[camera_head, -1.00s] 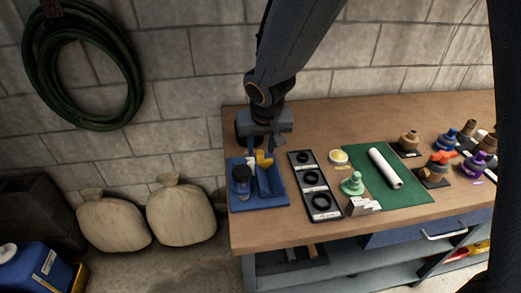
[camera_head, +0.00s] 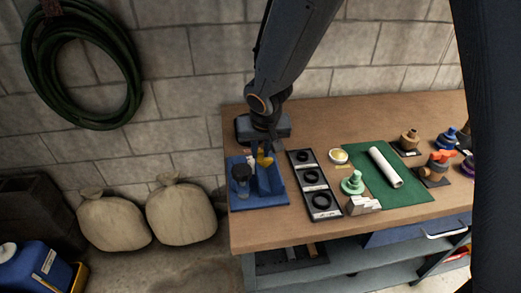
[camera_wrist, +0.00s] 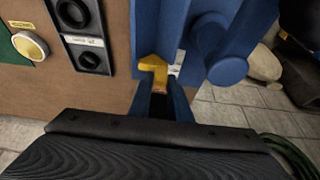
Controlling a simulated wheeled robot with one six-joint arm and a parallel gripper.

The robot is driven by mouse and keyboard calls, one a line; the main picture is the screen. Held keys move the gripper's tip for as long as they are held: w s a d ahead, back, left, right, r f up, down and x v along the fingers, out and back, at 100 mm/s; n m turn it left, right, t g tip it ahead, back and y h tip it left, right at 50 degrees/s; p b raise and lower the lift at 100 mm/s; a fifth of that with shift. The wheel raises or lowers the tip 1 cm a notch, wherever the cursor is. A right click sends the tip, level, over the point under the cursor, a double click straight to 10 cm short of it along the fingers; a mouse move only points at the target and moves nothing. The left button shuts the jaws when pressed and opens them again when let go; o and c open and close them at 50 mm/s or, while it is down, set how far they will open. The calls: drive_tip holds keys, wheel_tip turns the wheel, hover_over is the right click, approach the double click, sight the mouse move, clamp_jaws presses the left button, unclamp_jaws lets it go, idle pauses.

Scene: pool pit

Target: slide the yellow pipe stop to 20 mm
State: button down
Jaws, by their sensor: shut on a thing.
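The yellow pipe stop (camera_head: 264,160) sits at the back of the blue fixture (camera_head: 262,200) at the left end of the bench. In the wrist view the yellow stop (camera_wrist: 152,68) lies at the fingertips, beside a white scale strip (camera_wrist: 177,64) on the blue fixture (camera_wrist: 185,30). My gripper (camera_wrist: 160,90) is shut on the stop. In the head view my gripper (camera_head: 262,150) reaches down to the fixture from behind. The scale markings are too small to read, so the stop's setting cannot be told.
A black tray (camera_head: 322,215) with several black rings stands right of the fixture. Beyond it are a yellow-topped dish (camera_head: 338,156), a green fitting (camera_head: 353,184), and a white pipe (camera_head: 385,167) on a green mat (camera_head: 415,195). The bench's left edge is close to the fixture.

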drive_tip(key=shift+w+a, duration=0.2)
drive_tip(key=shift+w, duration=0.65)
drive_tip(key=c, duration=1.6)
unclamp_jaws()
drive_tip(key=shift+c, duration=0.2)
drive_tip(key=shift+s, duration=0.1)
drive_tip(key=v, duration=0.7)
drive_tip(key=shift+r+b, duration=0.35)
drive_tip(key=shift+s, duration=0.15)
